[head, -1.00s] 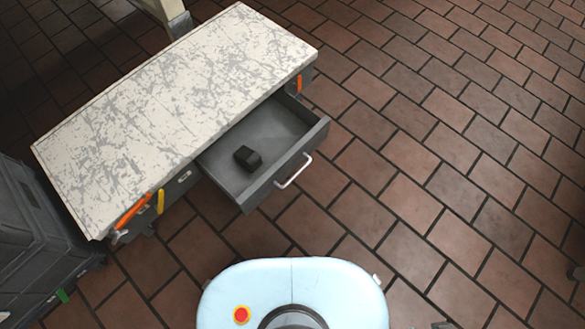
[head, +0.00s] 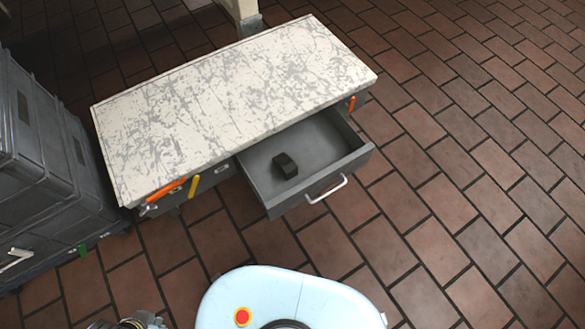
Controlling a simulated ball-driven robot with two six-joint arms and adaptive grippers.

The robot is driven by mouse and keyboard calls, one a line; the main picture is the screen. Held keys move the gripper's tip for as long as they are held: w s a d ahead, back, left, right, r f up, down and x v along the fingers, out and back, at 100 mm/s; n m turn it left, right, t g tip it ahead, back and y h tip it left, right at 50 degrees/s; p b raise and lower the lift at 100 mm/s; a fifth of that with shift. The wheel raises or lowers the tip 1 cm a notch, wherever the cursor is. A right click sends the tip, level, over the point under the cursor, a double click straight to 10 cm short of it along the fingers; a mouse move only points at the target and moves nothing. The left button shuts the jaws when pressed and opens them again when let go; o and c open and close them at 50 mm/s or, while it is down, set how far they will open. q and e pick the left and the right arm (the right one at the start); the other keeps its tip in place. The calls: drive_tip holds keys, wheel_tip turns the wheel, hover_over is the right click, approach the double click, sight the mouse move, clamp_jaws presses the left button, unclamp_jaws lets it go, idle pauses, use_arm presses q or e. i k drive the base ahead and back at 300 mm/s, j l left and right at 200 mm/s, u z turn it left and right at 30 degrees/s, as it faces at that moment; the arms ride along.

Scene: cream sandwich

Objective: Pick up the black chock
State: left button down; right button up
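The black chock (head: 285,166) is a small dark block with a raised, angular shape. It lies in the open grey drawer (head: 345,168), toward the left side and near the front of the tabletop's edge. Nothing is touching it except the drawer floor. At the bottom edge, left of my base, a cut-off metallic piece shows that looks like part of my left gripper (head: 130,323). Its fingers cannot be made out, and it is well below and left of the drawer. My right gripper is not in view.
The drawer, with a white handle (head: 326,190), sticks out from under a worn white-grey tabletop (head: 230,100). Orange (head: 166,188) and yellow (head: 193,187) handles are at the bench's front left. Stacked grey crates (head: 40,160) stand left. Brick floor is clear on the right.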

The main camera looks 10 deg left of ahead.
sight(288, 168)
drive_tip(key=i+l+u, duration=0.1)
drive_tip(key=u, duration=0.4)
drive_tip(key=i+l+u, duration=0.1)
drive_tip(key=l+u, duration=0.2)
drive_tip(key=u, duration=0.15)
drive_tip(key=l+u, duration=0.2)
drive_tip(key=u, duration=0.3)
